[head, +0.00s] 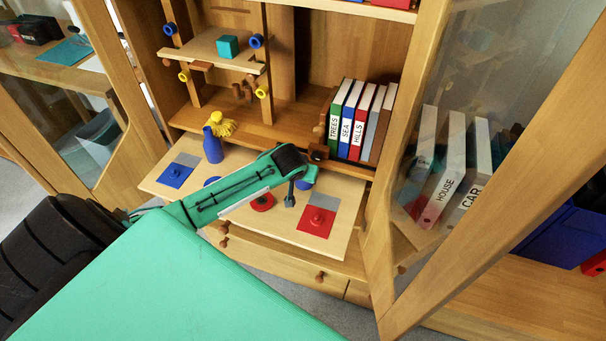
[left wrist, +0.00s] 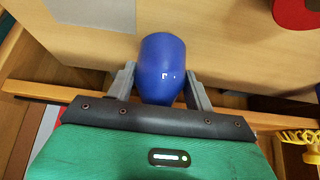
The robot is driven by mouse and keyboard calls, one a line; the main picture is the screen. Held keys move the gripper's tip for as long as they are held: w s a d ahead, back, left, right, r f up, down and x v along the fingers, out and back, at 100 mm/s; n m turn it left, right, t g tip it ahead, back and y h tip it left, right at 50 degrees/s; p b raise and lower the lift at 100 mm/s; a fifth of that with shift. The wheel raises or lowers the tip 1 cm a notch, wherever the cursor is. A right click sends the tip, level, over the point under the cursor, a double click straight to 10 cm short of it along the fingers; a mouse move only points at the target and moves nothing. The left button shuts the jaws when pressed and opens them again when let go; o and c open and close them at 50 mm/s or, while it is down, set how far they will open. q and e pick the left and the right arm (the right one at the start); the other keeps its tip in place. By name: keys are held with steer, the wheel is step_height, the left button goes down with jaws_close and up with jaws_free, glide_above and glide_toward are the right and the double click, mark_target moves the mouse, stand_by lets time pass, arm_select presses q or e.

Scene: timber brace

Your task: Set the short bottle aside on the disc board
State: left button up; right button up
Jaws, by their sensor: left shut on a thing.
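My left gripper (head: 298,188) reaches over the right part of the disc board, close to the shelf front. In the left wrist view my left gripper (left wrist: 162,88) is shut on a short blue bottle (left wrist: 162,65), one finger on each side. In the head view the short bottle (head: 304,184) is mostly hidden behind the gripper. The disc board (head: 258,224) is a pale wooden board with a red disc (head: 262,202) and a partly hidden blue disc (head: 211,181). I cannot tell whether the bottle touches the board. My right gripper is not in view.
A taller blue bottle (head: 212,146) stands at the board's back left by a yellow brush (head: 222,125). Blue (head: 174,175) and red (head: 314,222) squares with grey patches mark the board. Upright books (head: 360,122) stand behind my gripper. A glazed door (head: 470,150) is open at right.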

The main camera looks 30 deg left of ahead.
arm_select(q)
steer(key=o, duration=1.2)
steer(key=shift+f, duration=0.15)
